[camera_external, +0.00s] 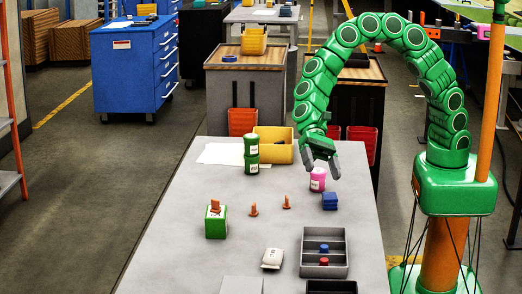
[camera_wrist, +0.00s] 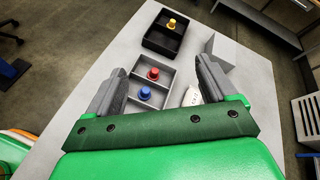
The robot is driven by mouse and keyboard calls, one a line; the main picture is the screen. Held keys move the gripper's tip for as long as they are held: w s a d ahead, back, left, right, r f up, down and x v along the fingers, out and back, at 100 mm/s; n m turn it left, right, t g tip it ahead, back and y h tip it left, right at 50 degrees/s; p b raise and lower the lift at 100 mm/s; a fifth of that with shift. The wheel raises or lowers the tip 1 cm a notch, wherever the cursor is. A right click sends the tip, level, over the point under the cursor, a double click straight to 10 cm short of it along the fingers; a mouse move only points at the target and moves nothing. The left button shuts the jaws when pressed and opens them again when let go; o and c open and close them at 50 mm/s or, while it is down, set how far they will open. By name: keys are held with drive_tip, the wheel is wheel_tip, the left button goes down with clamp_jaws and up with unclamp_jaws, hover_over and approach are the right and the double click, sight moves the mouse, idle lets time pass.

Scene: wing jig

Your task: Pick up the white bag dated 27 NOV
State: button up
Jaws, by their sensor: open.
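A small white bag (camera_external: 272,258) lies on the grey table, left of the grey divided tray, with dark marks too small to read. My gripper (camera_external: 322,166) is above the far half of the table, near the pink container, well away from the bag. In the wrist view my gripper (camera_wrist: 160,66) has its fingers wide apart with nothing held between them.
The divided tray (camera_external: 324,231) holds a blue and a red piece. Space left of the bag is clear.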

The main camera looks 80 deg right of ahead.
drive_tip(key=w+a+f+m+t+y, duration=0.1)
drive_tip(key=w+a+f+m, duration=0.1)
drive_tip(key=w+f, duration=0.15)
drive_tip(key=w+a+f+m+t, duration=0.1)
drive_tip(key=w+a+f+m, duration=0.15)
drive_tip(key=f, duration=0.25)
drive_tip(key=m+t, duration=0.2)
drive_tip(key=m, duration=0.3)
approach(274, 250)
drive_tip(key=shift+n, duration=0.25)
drive_tip(key=x, duration=0.4)
drive_tip(key=shift+s+f, duration=0.15)
drive_tip(key=shift+f, duration=0.05)
drive_tip(key=shift+w+x, duration=0.1)
drive_tip(key=shift+x, duration=1.85)
drive_tip(key=shift+w+x, duration=0.15)
drive_tip(key=shift+x, duration=1.75)
drive_tip(key=c, duration=1.1)
drive_tip(key=shift+r, duration=0.15)
